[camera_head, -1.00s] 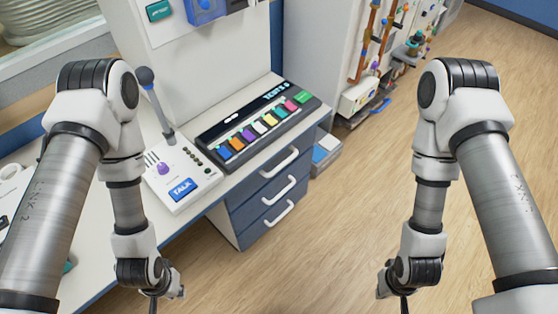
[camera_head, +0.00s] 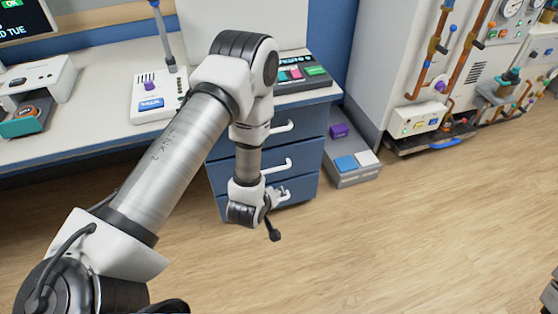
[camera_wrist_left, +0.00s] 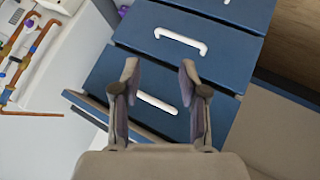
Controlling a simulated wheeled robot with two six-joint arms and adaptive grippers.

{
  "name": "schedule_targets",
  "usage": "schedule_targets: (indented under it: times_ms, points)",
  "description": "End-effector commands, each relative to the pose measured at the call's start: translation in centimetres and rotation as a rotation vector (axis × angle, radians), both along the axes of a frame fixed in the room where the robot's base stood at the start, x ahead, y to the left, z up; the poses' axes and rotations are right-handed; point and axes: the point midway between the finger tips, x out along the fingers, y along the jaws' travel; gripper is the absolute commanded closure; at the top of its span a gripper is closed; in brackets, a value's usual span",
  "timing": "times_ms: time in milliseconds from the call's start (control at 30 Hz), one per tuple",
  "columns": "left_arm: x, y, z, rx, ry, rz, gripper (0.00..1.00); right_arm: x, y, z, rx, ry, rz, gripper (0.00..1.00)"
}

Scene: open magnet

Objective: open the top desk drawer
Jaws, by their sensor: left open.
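The blue drawer unit stands under the desk, with three drawers and white bar handles. In the head view the top drawer's handle (camera_head: 283,127) shows just right of my left arm, and the drawer looks shut. My left gripper (camera_head: 274,213) is low in front of the unit, partly hidden by its own wrist. The left wrist view appears upside down. There my left gripper (camera_wrist_left: 159,70) is open and empty, pointing at the drawers. The handle lowest in that picture, seemingly the top drawer's handle (camera_wrist_left: 157,103), shows between its fingers. I cannot tell the distance.
A grey box with coloured blocks (camera_head: 350,165) stands on the floor right of the drawers. A white cabinet with pipes (camera_head: 420,65) is beyond it. The desk (camera_head: 90,75) extends left, carrying a microphone console (camera_head: 152,103). The wooden floor in front is clear.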

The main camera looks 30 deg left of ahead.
Motion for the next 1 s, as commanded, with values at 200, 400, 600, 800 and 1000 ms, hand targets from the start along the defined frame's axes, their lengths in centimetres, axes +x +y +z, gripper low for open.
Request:
schedule_targets:
  times_ms: [200, 400, 600, 800, 1000]
  points:
    - [10.6, 5.7, -5.0, -0.233, -0.584, 0.325, 0.57, -0.2, 0.0, -15.7, 0.000, 0.001, -0.001, 1.00]
    - [14.3, 9.9, -3.0, -0.444, -1.007, 0.457, 0.57, -0.2, 0.0, -22.8, 0.000, 0.001, -0.002, 1.00]
    - [15.4, 11.3, -1.0, -0.516, -1.132, 0.477, 0.57, -0.2, 0.0, -23.7, 0.000, 0.000, -0.002, 1.00]
    - [18.5, 12.8, -0.3, -0.514, -1.131, 0.477, 0.57, -0.2, 0.0, -24.3, 0.000, 0.000, -0.002, 1.00]
    - [21.3, 14.2, 0.2, -0.512, -1.126, 0.477, 0.57, -0.2, 0.0, -25.0, 0.000, 0.000, -0.002, 1.00]
